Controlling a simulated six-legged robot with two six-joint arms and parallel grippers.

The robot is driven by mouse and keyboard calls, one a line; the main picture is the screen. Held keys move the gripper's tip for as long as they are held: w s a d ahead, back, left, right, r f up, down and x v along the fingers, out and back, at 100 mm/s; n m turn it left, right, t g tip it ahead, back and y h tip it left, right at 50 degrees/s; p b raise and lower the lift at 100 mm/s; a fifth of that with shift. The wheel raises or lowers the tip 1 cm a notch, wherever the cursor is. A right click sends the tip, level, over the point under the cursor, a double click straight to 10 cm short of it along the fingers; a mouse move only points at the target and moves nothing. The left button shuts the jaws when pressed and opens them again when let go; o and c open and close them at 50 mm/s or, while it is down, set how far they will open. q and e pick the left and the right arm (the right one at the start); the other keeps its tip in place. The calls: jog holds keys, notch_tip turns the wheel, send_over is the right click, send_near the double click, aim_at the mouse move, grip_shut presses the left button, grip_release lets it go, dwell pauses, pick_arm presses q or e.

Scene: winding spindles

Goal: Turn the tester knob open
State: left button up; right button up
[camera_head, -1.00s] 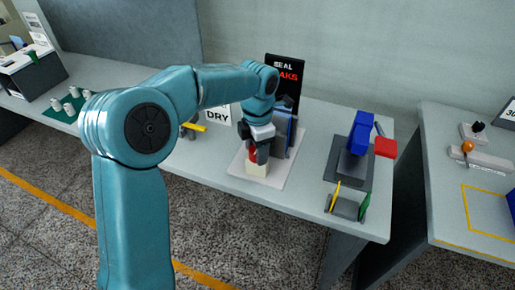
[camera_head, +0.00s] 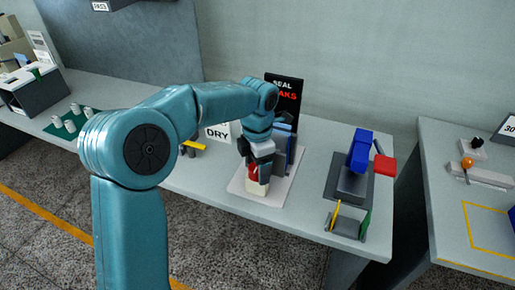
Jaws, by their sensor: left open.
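The tester stands on a pale base plate (camera_head: 284,187) on the middle table, with a blue-grey body (camera_head: 284,145) and a black sign (camera_head: 285,92) behind it. A small red part (camera_head: 253,173), which looks like the knob, shows above a cream block (camera_head: 256,188) at the front of the tester. My left gripper (camera_head: 260,168) points down at the red part, with its jaws open beside it. The fingers partly hide the red part, and I cannot tell whether they touch it. My right gripper is out of view.
A "DRY" sign (camera_head: 218,132) and a yellow-handled item (camera_head: 194,145) lie left of the tester. Small white cylinders sit on a green mat (camera_head: 61,131) at far left.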

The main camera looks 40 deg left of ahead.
aim_at(257, 167)
pick_arm(q)
notch_tip(257, 167, up, 16)
jog(key=p, duration=0.3)
jog(key=shift+s+f, duration=0.1)
jog(key=shift+f, duration=0.05)
dwell(0.4)
